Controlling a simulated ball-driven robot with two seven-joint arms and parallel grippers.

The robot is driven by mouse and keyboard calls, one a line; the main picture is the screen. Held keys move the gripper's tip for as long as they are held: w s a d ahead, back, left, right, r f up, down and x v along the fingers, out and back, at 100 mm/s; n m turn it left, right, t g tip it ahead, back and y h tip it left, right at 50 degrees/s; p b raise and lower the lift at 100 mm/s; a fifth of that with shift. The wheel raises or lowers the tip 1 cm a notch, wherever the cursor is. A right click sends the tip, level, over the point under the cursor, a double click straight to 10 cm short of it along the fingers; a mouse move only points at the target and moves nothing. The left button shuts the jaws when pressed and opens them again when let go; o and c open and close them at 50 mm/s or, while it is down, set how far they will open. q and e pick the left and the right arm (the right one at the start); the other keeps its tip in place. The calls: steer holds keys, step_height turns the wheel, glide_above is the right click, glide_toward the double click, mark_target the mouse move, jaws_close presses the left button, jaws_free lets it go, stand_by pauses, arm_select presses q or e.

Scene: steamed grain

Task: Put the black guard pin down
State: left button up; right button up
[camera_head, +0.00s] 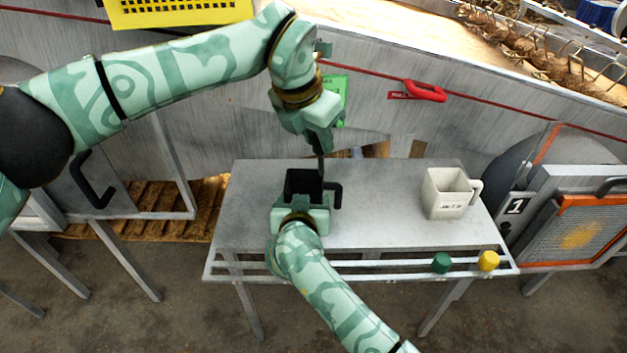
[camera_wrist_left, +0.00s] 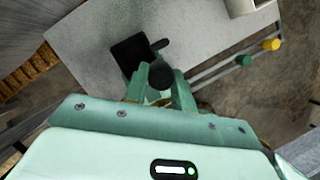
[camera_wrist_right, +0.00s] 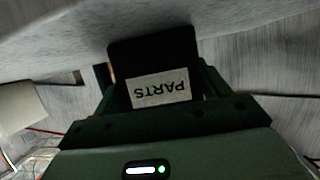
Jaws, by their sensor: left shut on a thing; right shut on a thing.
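The black guard pin (camera_head: 320,166) hangs from my left gripper (camera_head: 317,145), which is shut on it above the table. In the left wrist view its dark round end (camera_wrist_left: 160,76) shows between the fingers (camera_wrist_left: 160,92). A black mug (camera_head: 303,181) with a side handle and a PARTS label (camera_wrist_right: 158,89) is just beside and below the pin. My right gripper (camera_head: 300,214) is shut on this mug from the near side. Whether the pin's lower end is over the mug's rim or beside it, I cannot tell.
The grey table (camera_head: 385,215) has free room between the black mug and a white mug (camera_head: 447,193) at the right. A green knob (camera_head: 441,262) and a yellow knob (camera_head: 488,261) sit on the front rail. A grey wall with a red handle (camera_head: 425,91) stands behind.

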arm_select(q)
steer(key=n, duration=0.2)
steer(key=n+y, duration=0.1)
steer(key=shift+w+a, duration=0.25)
steer(key=shift+a, duration=0.15)
steer(key=n, duration=0.1)
glide_above(314, 196)
step_height(314, 196, down, 6)
steer(key=shift+y, duration=0.3)
steer(key=shift+s+a+x, duration=0.1)
steer(key=shift+a+x, duration=0.1)
steer(key=shift+x, duration=0.85)
steer(key=shift+s+a+x, duration=0.1)
steer(key=shift+a+x, duration=0.05)
steer(key=shift+x, duration=0.9)
steer(key=shift+f, duration=0.15)
steer(key=shift+f, duration=0.15)
steer(key=o, duration=1)
